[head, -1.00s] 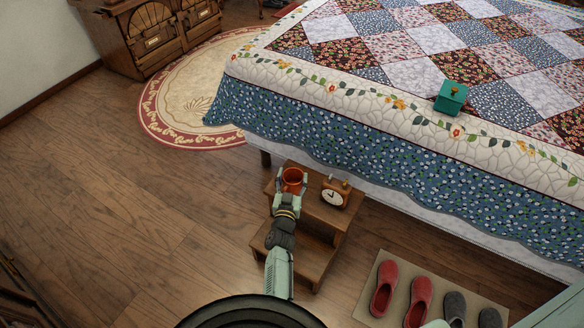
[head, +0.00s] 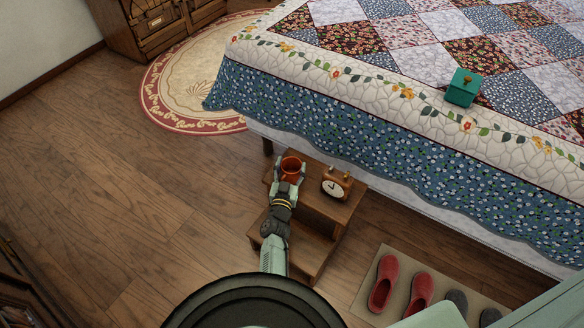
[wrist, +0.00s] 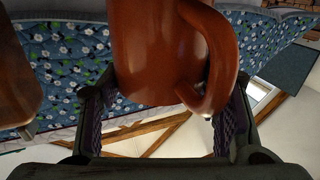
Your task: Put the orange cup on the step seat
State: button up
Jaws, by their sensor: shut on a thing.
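The orange cup (head: 291,168) is upright between the fingers of my gripper (head: 289,178), which is shut on it. In the wrist view the cup (wrist: 160,50) fills the middle, with its handle toward the right, and the gripper's fingers (wrist: 160,112) press on both sides. The step seat (head: 318,208) is a two-level wooden step stool beside the bed. The cup is over the left part of its top level; I cannot tell whether the cup's base touches the wood.
A wooden alarm clock (head: 336,184) stands on the top level, just right of the cup. The quilted bed (head: 370,130) rises behind. A mat (head: 362,301) with slippers (head: 384,285) lies at lower right. The floor to the left is clear.

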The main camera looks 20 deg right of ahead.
jog(key=shift+f, duration=0.1)
jog(key=o, duration=1.4)
jog(key=p+v, duration=0.1)
jog(key=v, duration=1.1)
